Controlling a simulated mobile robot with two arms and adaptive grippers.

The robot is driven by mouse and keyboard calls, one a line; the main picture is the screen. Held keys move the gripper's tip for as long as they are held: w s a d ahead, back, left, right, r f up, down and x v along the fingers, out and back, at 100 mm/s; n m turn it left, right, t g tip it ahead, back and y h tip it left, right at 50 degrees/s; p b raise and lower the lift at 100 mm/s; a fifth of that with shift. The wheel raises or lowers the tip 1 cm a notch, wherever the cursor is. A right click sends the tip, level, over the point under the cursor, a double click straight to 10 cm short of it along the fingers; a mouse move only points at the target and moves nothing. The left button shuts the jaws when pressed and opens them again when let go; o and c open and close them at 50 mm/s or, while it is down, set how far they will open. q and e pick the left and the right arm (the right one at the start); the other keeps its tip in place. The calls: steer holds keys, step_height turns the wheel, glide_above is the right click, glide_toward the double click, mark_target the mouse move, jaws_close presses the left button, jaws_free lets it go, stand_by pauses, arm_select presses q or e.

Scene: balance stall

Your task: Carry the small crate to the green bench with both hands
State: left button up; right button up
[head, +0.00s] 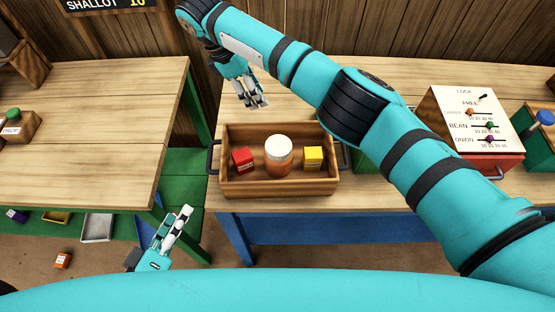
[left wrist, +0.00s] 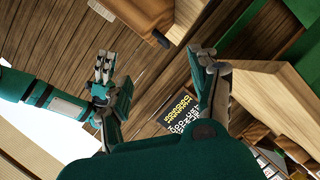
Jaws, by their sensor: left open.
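The small wooden crate (head: 280,188) stands on the left end of a wooden table with a blue frame. It holds a red box (head: 243,160), an orange jar with a pale lid (head: 278,158) and a yellow box (head: 312,158). A dark handle (head: 212,160) shows on its left side. The green bench (head: 90,110), wooden-topped with green legs, is at the left across a gap. My left gripper (head: 178,228) is open and empty, low in front of the gap, left of the crate; its spread fingers show in the left wrist view (left wrist: 157,78). My right gripper (head: 254,100) is behind the crate, apart from it; its opening is unclear.
My right arm crosses above the table, over the crate's right rear side. A sloped panel with sliders (head: 465,118) stands at the right. A small wooden box (head: 20,128) sits at the bench's left edge; the bench's middle is clear. A grey tray (head: 97,227) lies below.

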arm_select(q)
steer(key=w, duration=0.4)
arm_select(e)
steer(key=f, duration=0.3)
steer(key=shift+w+d+f, duration=0.15)
steer(key=shift+w+d, duration=0.2)
arm_select(q)
glide_toward(211, 166)
steer(key=shift+w+d+r, duration=0.15)
steer(key=shift+w+d, duration=0.05)
steer(key=shift+w, duration=0.2)
steer(key=shift+w+d+r, duration=0.1)
steer(key=shift+w+d, duration=0.05)
steer(key=shift+w, duration=0.25)
arm_select(e)
glide_toward(283, 131)
steer(key=shift+x, duration=0.95)
arm_select(q)
steer(key=x, duration=0.8)
steer(key=shift+w+f, duration=0.25)
arm_select(e)
steer(key=x, duration=0.8)
steer(key=shift+w+a+f, duration=0.1)
steer(key=shift+w+f, duration=0.15)
steer(key=shift+f, duration=0.05)
